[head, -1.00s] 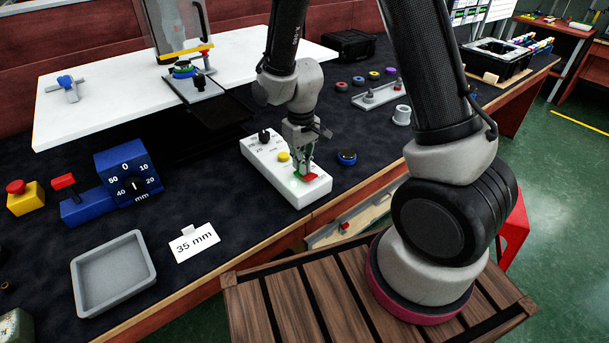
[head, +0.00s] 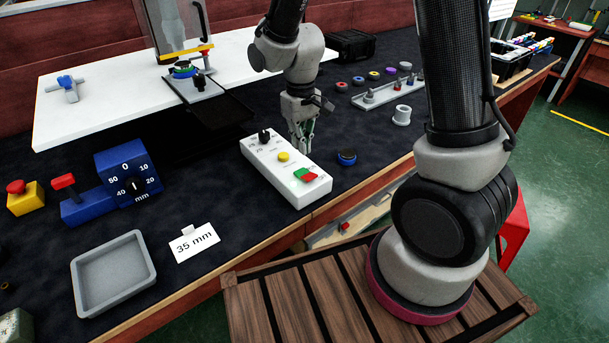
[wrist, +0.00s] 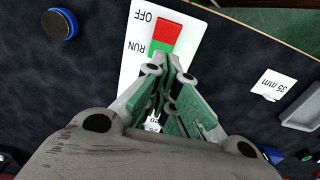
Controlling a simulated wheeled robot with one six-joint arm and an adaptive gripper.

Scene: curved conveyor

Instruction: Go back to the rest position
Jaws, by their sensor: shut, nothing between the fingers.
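My gripper (head: 304,146) is shut and empty. In the head view it hangs fingers down above the far right side of the white control box (head: 262,157). The box has a black knob (head: 264,136), a yellow button (head: 284,157) and a green and red switch (head: 305,175) at its near end. In the wrist view my gripper (wrist: 171,68) shows its green fingers together, over the box. The red and green switch (wrist: 162,38) lies just beyond the fingertips, beside the words OFF and RUN. My fingers hide part of the box there.
A dark blue puck (head: 347,157) lies right of the box. A grey ring (head: 402,114) and a grey tray with pegs (head: 388,93) stand farther right. A 35 mm card (head: 194,243), a grey bin (head: 112,272) and a blue dial unit (head: 128,172) lie to the left.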

